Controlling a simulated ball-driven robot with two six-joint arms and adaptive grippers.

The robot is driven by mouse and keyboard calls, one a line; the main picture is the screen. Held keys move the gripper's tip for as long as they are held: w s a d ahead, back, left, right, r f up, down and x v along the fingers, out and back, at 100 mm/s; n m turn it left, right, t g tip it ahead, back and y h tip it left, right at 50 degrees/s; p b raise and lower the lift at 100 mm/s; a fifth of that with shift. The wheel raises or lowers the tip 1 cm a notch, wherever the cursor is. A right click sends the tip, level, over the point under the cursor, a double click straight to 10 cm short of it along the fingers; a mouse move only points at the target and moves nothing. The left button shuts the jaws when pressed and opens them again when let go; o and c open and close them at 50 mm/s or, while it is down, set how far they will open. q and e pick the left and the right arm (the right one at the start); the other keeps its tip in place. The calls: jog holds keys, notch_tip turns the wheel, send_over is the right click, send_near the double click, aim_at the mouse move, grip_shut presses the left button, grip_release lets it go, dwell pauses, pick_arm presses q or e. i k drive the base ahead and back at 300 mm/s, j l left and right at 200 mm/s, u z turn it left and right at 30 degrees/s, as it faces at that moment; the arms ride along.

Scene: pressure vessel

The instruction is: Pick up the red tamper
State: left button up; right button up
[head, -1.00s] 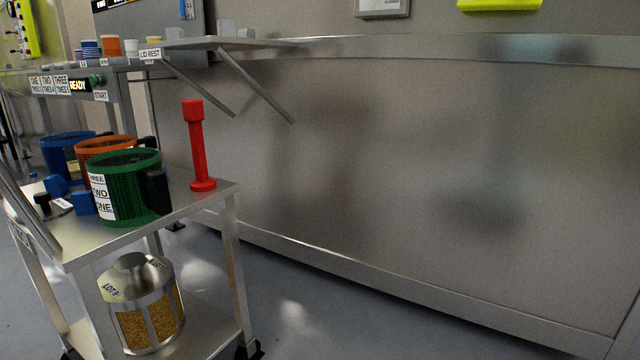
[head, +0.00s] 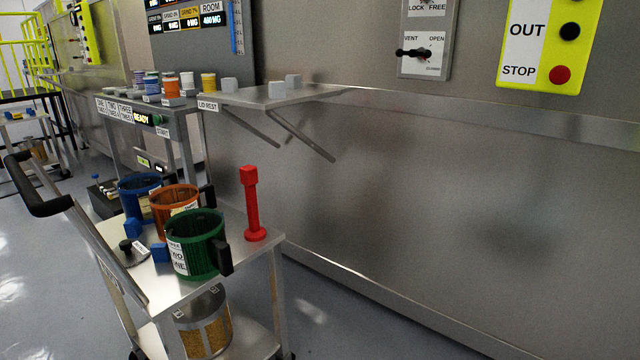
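The red tamper (head: 252,205) stands upright on the right rear corner of the steel cart's top (head: 215,285). It has a round base, a slim shaft and a blocky head. Nothing touches it, and it is apart from the green basket (head: 196,245) to its left. Neither of my grippers shows in the head view.
An orange basket (head: 174,208) and a blue basket (head: 139,194) stand behind the green one. A lidded grain container (head: 204,328) sits on the cart's lower shelf. A lid rest shelf (head: 270,97) juts from the steel wall (head: 450,220) above.

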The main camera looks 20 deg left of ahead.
aim_at(249, 174)
jog(key=u, duration=1.25)
jog(key=i+l+u, duration=0.2)
jog(key=l, duration=0.35)
jog(key=i+l+u, duration=0.15)
jog(key=i+l, duration=0.05)
jog(key=l, duration=0.05)
